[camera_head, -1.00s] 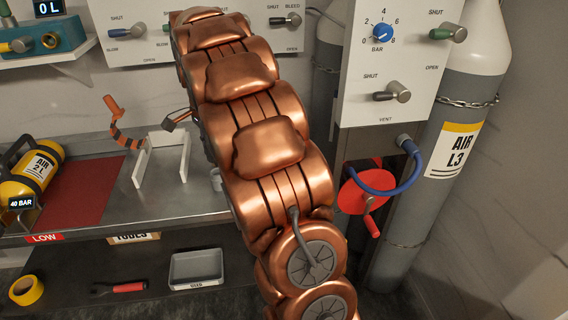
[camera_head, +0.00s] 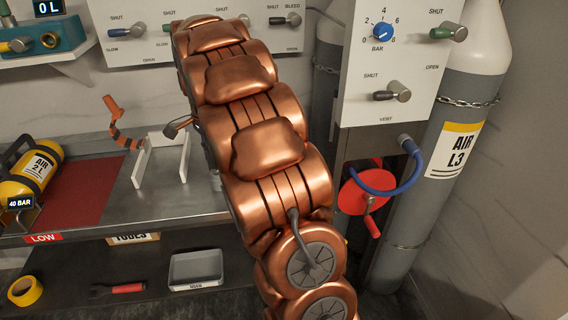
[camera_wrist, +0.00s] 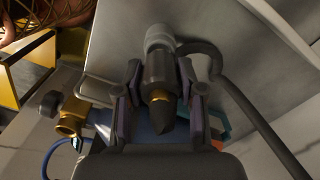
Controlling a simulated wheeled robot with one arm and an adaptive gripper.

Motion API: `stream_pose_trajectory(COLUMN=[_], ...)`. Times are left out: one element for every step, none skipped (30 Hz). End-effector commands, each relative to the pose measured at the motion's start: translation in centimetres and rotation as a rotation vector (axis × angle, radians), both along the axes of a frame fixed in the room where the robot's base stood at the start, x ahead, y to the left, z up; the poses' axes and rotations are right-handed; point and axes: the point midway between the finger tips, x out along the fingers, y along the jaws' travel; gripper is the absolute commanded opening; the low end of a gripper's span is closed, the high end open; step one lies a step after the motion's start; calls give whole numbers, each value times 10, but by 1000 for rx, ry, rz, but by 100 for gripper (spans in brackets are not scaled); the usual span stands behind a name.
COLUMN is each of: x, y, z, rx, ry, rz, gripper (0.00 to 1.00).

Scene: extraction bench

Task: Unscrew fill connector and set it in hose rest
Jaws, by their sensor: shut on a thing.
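In the wrist view my gripper (camera_wrist: 160,78) is shut on a dark cylindrical connector (camera_wrist: 158,70), one finger on each side. The connector has a grey collar at its far end and a brass ring and dark tip towards my palm. A dark hose (camera_wrist: 250,120) curves beside it to the lower right; where it joins is unclear. In the head view my copper arm hides my gripper. A small dark, rounded piece (camera_head: 178,127) shows left of the arm, perhaps the held connector. I cannot identify the hose rest with certainty.
A white two-sided stand (camera_head: 142,166) is on the steel bench, beside an orange-and-black handle (camera_head: 122,130). Valve panels and an AIR L3 cylinder (camera_head: 455,140) stand at right.

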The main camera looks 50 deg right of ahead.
Motion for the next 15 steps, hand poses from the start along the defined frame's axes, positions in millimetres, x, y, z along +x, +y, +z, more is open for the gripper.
stream_pose_trajectory(x=[0, 0, 0, 0, 0, 0, 0, 0, 0, 0, 0, 0, 0, 0, 0], y=[0, 0, 0, 0, 0, 0, 0, 0, 0, 0, 0, 0, 0, 0, 0], z=[-1, -2, -3, -3, -4, -5, -5, -6, -7, -7, -8, -8, -9, -10, -10], rx=[0, 0, 0, 0, 0, 0, 0, 0, 0, 0, 0, 0, 0, 0, 0], ry=[0, 0, 0, 0, 0, 0, 0, 0, 0, 0, 0, 0, 0, 0, 0], rz=[0, 0, 0, 0, 0, 0, 0, 0, 0, 0, 0, 0, 0, 0, 0], gripper=[0, 0, 0, 0, 0, 0, 0, 0, 0, 0, 0, 0, 0, 0, 0])
